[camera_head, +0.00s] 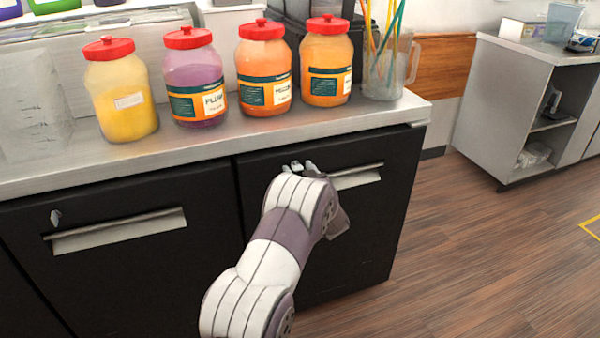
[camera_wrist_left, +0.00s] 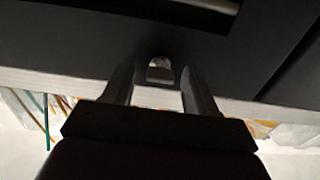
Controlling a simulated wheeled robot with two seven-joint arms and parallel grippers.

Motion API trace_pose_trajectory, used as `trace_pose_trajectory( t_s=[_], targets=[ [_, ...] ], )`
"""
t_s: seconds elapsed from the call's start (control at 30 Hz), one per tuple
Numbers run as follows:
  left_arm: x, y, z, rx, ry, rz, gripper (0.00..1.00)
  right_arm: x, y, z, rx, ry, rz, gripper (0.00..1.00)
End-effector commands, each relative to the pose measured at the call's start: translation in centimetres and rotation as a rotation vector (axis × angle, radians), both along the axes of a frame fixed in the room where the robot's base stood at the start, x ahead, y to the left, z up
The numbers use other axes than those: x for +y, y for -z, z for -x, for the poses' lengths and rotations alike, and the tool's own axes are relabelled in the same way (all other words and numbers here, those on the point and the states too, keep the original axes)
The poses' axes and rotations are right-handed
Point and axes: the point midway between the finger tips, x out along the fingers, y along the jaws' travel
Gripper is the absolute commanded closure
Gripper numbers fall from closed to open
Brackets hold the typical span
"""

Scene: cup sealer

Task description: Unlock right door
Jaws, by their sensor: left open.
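The right door (camera_head: 375,215) is a black cabinet front with a silver horizontal handle (camera_head: 358,176), and it is closed. My left gripper (camera_head: 303,167) is at the upper left part of this door, beside the handle, with my wrist hiding part of the front. In the left wrist view, the two fingers of my left gripper (camera_wrist_left: 159,78) are apart. A small metal lock piece (camera_wrist_left: 159,66) shows between the fingertips; I cannot tell whether they touch it. The door handle also shows at the top of that view (camera_wrist_left: 215,4). My right gripper is not in view.
The left door (camera_head: 130,270) has a handle and a small key-like lock (camera_head: 56,217). Above is a grey counter (camera_head: 210,140) with several red-lidded jars and a pitcher of straws (camera_head: 388,70). Wooden floor (camera_head: 480,260) is clear to the right.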

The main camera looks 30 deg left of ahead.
Motion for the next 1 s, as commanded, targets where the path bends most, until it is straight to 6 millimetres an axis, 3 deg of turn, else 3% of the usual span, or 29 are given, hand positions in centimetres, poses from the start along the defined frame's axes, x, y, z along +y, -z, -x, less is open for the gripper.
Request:
trace_pose_trajectory(
  t_s=[0.13, 0.3, 0.67, 1.0],
  targets=[
    [0.0, 0.0, 0.0, 0.0, 0.0, 0.0, 0.43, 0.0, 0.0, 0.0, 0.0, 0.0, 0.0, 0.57],
    [0.0, 0.0, 0.0, -0.001, 0.0, 0.001, 0.98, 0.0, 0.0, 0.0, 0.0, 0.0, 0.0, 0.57],
    [0.0, 0.0, 0.0, -0.035, 0.0, 0.028, 0.99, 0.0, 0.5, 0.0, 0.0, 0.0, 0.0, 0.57],
    [0.0, 0.3, 0.0, -0.217, 0.0, 0.183, 0.99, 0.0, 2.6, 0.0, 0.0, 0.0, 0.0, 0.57]
  ],
)
